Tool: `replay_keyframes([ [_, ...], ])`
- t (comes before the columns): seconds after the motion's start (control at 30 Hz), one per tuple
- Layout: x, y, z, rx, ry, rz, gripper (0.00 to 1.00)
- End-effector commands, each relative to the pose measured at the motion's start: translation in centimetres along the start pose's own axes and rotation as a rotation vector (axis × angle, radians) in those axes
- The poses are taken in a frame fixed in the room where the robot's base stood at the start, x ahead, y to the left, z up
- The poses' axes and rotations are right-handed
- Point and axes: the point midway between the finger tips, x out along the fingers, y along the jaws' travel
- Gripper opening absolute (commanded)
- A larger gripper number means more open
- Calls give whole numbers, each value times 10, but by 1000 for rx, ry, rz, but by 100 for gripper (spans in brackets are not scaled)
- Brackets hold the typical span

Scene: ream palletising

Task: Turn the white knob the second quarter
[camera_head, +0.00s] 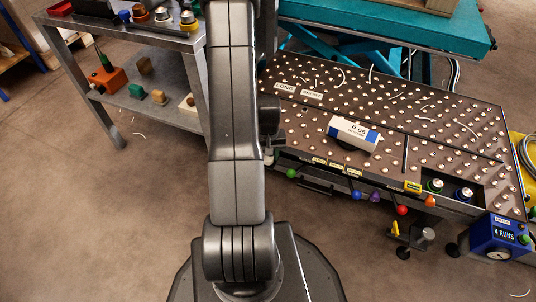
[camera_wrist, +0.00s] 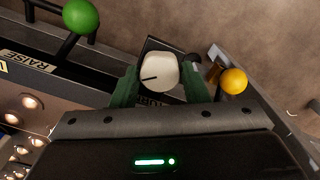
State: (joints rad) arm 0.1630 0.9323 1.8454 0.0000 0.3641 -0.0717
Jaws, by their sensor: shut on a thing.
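The white knob (camera_wrist: 158,72) shows in the wrist view as a round pale cap with a dark pointer line. The line runs from near the knob's middle to its left edge, tilted slightly down. My gripper (camera_wrist: 161,80) has its two dark green fingers on either side of the knob, shut on it. In the head view, my arm hides the knob, and only part of my gripper shows beside the ball table's left front corner.
In the wrist view, a green ball handle (camera_wrist: 81,16) is at the upper left and a yellow ball (camera_wrist: 233,81) stands close right of my gripper. In the head view, a ream (camera_head: 353,133) lies on the ball table (camera_head: 440,131). A grey shelf cart (camera_head: 190,72) stands left.

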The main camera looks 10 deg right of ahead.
Motion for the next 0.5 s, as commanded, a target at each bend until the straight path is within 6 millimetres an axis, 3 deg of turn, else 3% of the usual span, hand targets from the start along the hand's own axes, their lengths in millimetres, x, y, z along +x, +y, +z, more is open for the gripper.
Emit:
replay_keyframes([
  [0.43,-1,0,-1,-9,2,0,18],
  [0.47,-1,0,-1,-9,2,0,45],
  [0.5,-1,0,-1,-9,2,0,50],
])
